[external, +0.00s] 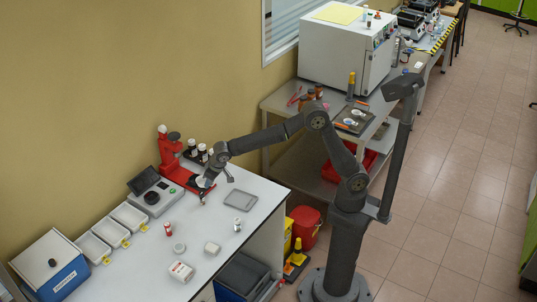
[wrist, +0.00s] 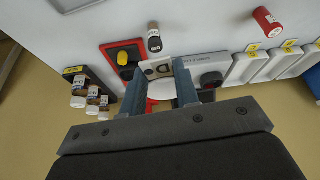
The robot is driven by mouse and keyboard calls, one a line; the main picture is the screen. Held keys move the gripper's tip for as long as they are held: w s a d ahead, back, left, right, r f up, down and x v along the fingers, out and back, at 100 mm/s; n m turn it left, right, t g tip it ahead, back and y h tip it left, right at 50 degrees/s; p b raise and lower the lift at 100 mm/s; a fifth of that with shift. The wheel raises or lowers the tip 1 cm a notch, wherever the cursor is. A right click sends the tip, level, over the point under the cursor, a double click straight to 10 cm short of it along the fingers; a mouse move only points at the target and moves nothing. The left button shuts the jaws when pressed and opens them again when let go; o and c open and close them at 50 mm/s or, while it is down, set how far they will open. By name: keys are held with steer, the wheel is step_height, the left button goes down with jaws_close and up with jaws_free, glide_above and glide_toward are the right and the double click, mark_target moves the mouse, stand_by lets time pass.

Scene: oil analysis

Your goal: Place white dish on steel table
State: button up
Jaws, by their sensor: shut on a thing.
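My gripper (external: 204,188) is over the white worktop at the left, beside the red stand. It is shut on a small white thing, which appears to be the white dish (external: 203,181); the jaws partly hide it. In the wrist view my gripper's two fingers (wrist: 161,80) point at the worktop, with a pale patch between them; the dish's outline is not clear there. The steel table (external: 276,101) stands beyond my arm at the back, with the white oven on it.
The red stand (external: 169,148), a grey scale (external: 155,195) and dark bottles (external: 202,151) are close to my gripper. A grey tray (external: 241,200) lies to its right. The steel table also bears brown bottles and a dark board (external: 354,121) near its front edge.

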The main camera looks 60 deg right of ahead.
steer(key=w+d, duration=0.6)
steer(key=d, duration=0.9)
steer(key=w+d+m, duration=0.1)
steer(key=w+d, duration=0.4)
steer(key=d, duration=1)
steer(key=w+d, duration=0.6)
steer(key=d, duration=0.9)
steer(key=s+d, duration=0.4)
steer(key=d, duration=0.9)
steer(key=s+d, duration=0.4)
steer(key=d, duration=0.9)
steer(key=s+d, duration=0.3)
steer(key=d, duration=0.9)
steer(key=s+d+r, duration=0.1)
steer(key=s+d, duration=2)
steer(key=s, duration=0.1)
step_height(320, 180, down, 9)
steer(key=shift+h, duration=0.3)
steer(key=w+f, duration=0.2)
steer(key=w, duration=0.2)
steer(key=w+a+f, duration=0.1)
steer(key=w+f, duration=0.2)
steer(key=w, duration=0.1)
steer(key=w+f, duration=0.2)
steer(key=w, duration=0.2)
steer(key=shift+a+f, duration=0.25)
steer(key=shift+f, duration=2.1)
steer(key=shift+f, duration=0.15)
